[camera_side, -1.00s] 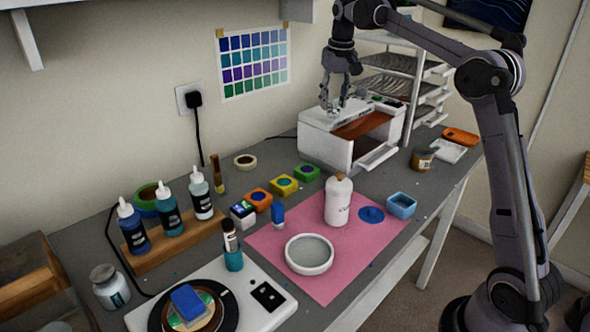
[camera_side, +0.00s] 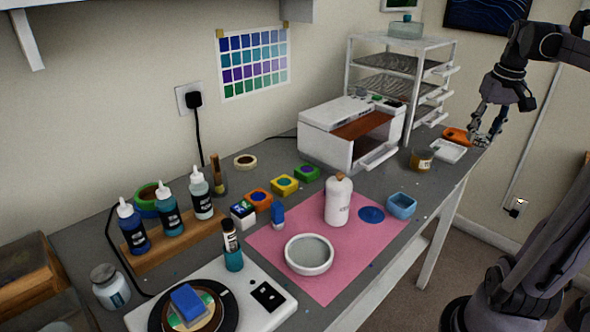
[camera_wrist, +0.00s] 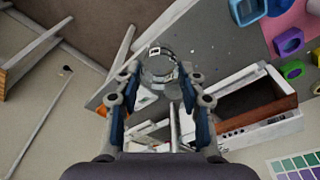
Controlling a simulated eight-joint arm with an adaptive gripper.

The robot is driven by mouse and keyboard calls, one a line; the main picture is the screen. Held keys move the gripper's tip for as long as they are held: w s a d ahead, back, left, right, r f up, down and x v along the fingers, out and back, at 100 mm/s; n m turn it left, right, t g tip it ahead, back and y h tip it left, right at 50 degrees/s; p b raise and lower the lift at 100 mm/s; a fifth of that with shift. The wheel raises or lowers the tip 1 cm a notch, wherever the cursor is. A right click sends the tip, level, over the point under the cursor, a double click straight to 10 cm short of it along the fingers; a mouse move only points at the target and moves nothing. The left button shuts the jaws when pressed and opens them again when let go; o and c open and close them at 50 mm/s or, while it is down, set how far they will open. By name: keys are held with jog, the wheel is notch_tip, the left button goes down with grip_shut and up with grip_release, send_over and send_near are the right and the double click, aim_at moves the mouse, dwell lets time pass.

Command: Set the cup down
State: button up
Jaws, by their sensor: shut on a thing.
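My gripper (camera_side: 484,132) is at the right end of the workbench in the side view, above the area of an orange item and a white tray. In the wrist view my gripper (camera_wrist: 159,72) is shut on a clear, see-through cup (camera_wrist: 158,66), with a finger on each side. The cup is hard to make out in the side view, where the fingers and the things behind blend with it. I cannot tell whether the cup touches the bench.
The orange item (camera_side: 456,136), white tray (camera_side: 447,151) and brown jar (camera_side: 421,160) are close by. A white open-fronted box (camera_side: 328,138) and a wire rack (camera_side: 383,85) stand behind. The bench edge is near.

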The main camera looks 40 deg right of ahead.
aim_at(481, 150)
jog(key=f, duration=0.2)
jog(key=s+f, duration=0.1)
jog(key=f, duration=0.1)
jog(key=shift+a, duration=0.1)
jog(key=shift+f, duration=0.65)
jog(key=w+f, duration=0.2)
jog(key=w, duration=0.1)
jog(key=w+a+f, duration=0.1)
jog(key=w+f, duration=0.1)
jog(key=w, duration=0.2)
jog(key=w+a+f, duration=0.1)
jog(key=w+f, duration=0.2)
jog(key=w, duration=0.1)
jog(key=shift+w+a, duration=0.1)
jog(key=shift+a, duration=0.1)
jog(key=shift+f, duration=2)
jog(key=shift+f, duration=0.1)
jog(key=o, duration=0.8)
jog(key=shift+o, duration=0.2)
